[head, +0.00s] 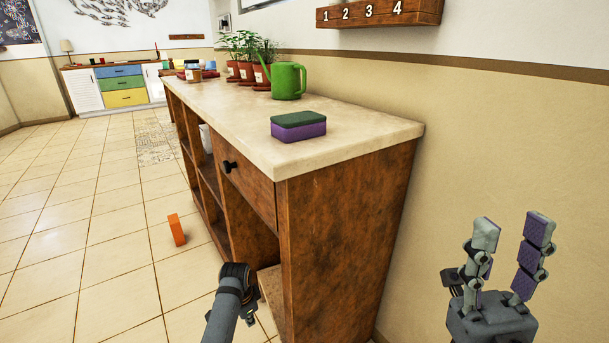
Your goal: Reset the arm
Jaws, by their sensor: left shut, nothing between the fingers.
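My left gripper (238,273) is low at the front of the wooden shelf unit (345,230), beside its open lower compartment. It is seen from behind, shut and empty, and its fingertips are hard to make out. My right gripper (512,232) is at the lower right, in front of the beige wall. Its two fingers point up and stand apart, with nothing between them.
A purple and green sponge (298,126) lies near the counter's close end. A green watering can (288,80) and potted plants (246,70) stand behind it. An orange block (176,230) is on the tiled floor. The floor at left is clear.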

